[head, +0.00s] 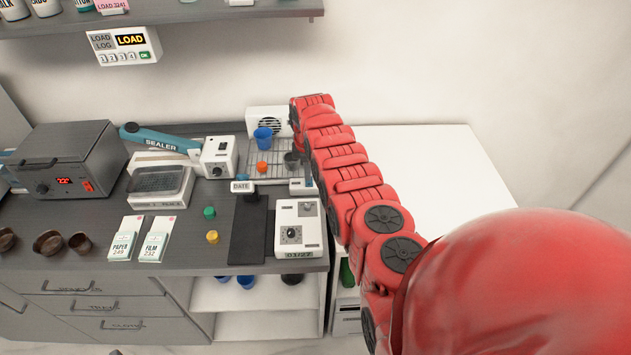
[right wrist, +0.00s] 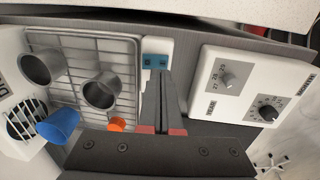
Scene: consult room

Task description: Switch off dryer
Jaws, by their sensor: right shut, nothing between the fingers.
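The dryer shows at the back of the counter as a white fan unit (head: 268,121) with a wire rack (head: 258,155) in front of it. In the right wrist view its fan (right wrist: 22,125) is at the left and the rack (right wrist: 105,45) fills the upper left. A small white switch box with a blue rocker switch (right wrist: 155,61) sits at the rack's edge; the box also shows in the head view (head: 301,187). My right gripper (right wrist: 162,85) is shut and empty, its tips close to the blue switch; contact cannot be told. The head view hides its fingertips. My left gripper is out of view.
The date unit with dials (head: 300,228) is just in front of the switch. A sealer (head: 218,158) is left of the rack. A white surface (head: 425,165) at right is clear.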

